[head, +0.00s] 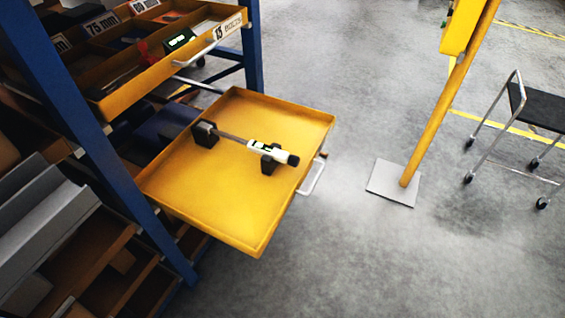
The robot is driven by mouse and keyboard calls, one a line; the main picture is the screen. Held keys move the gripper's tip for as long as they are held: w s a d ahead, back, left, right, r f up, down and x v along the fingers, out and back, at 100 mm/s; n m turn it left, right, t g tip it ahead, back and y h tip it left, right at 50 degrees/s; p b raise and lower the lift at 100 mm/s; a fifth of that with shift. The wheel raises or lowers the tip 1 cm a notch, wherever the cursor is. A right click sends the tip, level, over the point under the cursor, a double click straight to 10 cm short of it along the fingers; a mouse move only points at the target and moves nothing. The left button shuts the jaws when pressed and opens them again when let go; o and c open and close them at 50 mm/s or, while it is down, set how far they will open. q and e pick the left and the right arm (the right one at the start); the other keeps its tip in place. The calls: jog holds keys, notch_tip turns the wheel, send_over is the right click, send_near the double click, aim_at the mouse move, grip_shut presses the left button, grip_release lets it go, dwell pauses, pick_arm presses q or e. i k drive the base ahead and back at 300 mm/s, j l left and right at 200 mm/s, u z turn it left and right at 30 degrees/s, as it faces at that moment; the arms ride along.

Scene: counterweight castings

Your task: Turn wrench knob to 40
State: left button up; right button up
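The wrench (240,142) lies across two black holders (205,134) in an open yellow drawer (215,211). Its grey shaft runs from the left holder to a white and green section. A black knob (293,160) is at its right end, near the drawer's front edge. The scale marks on the wrench are too small to read. Neither of my grippers shows in the head view.
The drawer sticks out of a blue-framed rack (252,48) and has a light handle (312,178) on its front. An upper drawer (118,98) with compartments is above. A yellow post (440,104) on a square base plate (393,184) and a black-topped cart (540,106) stand right. Grey floor between is clear.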

aim_at(293, 160)
jog(key=u, duration=0.4)
jog(key=i+l+u, duration=0.1)
jog(key=u, duration=0.3)
jog(key=l+u, duration=0.1)
jog(key=u, duration=0.3)
jog(key=i+l+u, duration=0.1)
jog(key=u, duration=0.3)
jog(key=l+u, duration=0.3)
jog(key=l, duration=0.15)
jog(key=i+l+u, duration=0.1)
jog(key=l+u, duration=0.35)
jog(key=l, duration=0.95)
jog(key=k+l+u, duration=0.1)
jog(key=l, duration=1)
